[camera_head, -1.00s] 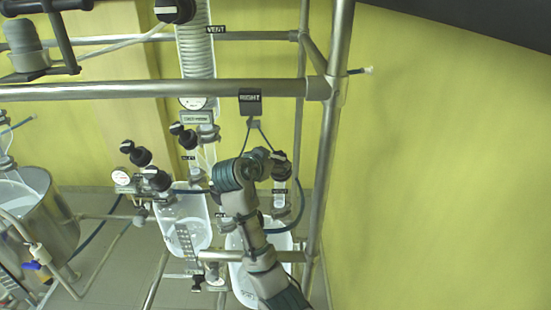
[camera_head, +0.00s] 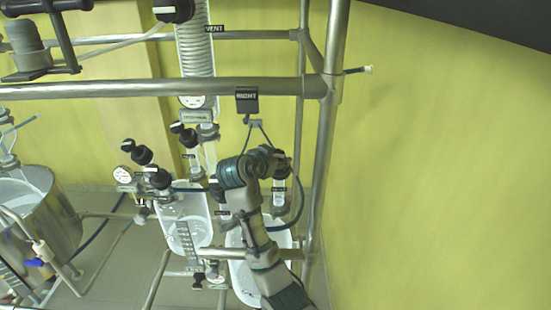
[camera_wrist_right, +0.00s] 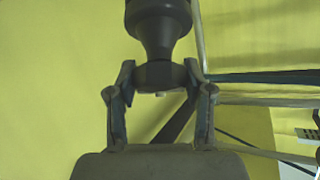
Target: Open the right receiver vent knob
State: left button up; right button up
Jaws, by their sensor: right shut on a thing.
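The right receiver (camera_head: 246,283) is a clear glass vessel low in the frame, partly hidden behind my right arm. Its black vent knob (camera_head: 283,168) sits on a short glass neck above it, beside my right gripper (camera_head: 270,160). In the right wrist view the dark knob (camera_wrist_right: 158,22) hangs from the top of the picture. The two fingers of my right gripper (camera_wrist_right: 158,78) press on either side of its lower, wider end. My left gripper is not in view.
A steel post (camera_head: 325,150) stands just to the right. The left receiver (camera_head: 183,215) and several black knobs stand close on the left.

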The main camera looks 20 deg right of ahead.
jog(key=shift+f, duration=0.35)
dwell(0.4)
jog(key=o, duration=1)
jog(key=shift+w, duration=0.1)
jog(key=shift+o, duration=0.8)
jog(key=shift+w, duration=0.25)
jog(key=shift+r, duration=0.1)
jog(key=v, duration=1.1)
jog(key=shift+s+a, duration=0.25)
jog(key=shift+a, duration=0.1)
jog(key=shift+d, duration=0.1)
